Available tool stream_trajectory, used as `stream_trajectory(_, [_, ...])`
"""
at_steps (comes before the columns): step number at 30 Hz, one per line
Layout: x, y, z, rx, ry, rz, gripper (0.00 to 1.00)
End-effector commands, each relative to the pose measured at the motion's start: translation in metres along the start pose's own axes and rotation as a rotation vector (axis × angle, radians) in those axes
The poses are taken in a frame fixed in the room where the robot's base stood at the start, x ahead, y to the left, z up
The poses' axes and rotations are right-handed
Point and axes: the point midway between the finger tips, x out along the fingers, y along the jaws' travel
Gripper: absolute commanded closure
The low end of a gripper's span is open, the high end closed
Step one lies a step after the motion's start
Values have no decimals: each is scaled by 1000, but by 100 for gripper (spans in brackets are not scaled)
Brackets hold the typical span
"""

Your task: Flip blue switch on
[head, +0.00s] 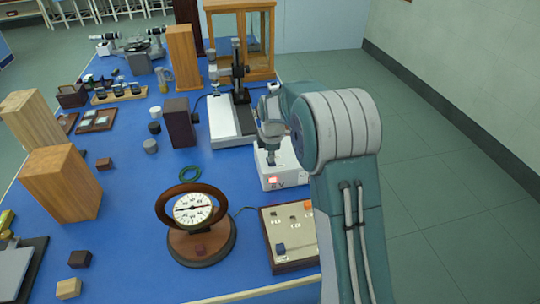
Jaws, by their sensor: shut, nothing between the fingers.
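A wooden-framed control panel (299,252) lies at the front right of the blue bench. A small dark blue block (281,248), perhaps the blue switch, is on its lower left. Its setting is too small to tell. An orange-red part (308,205) is at the panel's upper right, and my arm covers the panel's right side. My gripper (272,158) points down over a white box (285,178) with a red lit patch, behind the panel. The gripper looks shut and empty. I cannot tell whether its tips touch the box. It is apart from the blue block.
A round dial instrument (196,222) stands left of the panel, with a green ring (190,173) behind it. A white-based stand (226,122) is behind the white box. Wooden blocks (62,184) stand at left. The blue surface left of the dial is mostly clear.

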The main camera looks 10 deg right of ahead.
Motion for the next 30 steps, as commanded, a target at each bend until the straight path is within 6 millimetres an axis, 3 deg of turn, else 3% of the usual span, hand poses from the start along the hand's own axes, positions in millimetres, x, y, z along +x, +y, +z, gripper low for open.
stream_trajectory(8, [-7,1,0,0,0,3,100])
stream_trajectory(21, [-92,2,-1,0,-1,4,100])
stream_trajectory(30, [-118,1,-1,0,-1,-1,100])
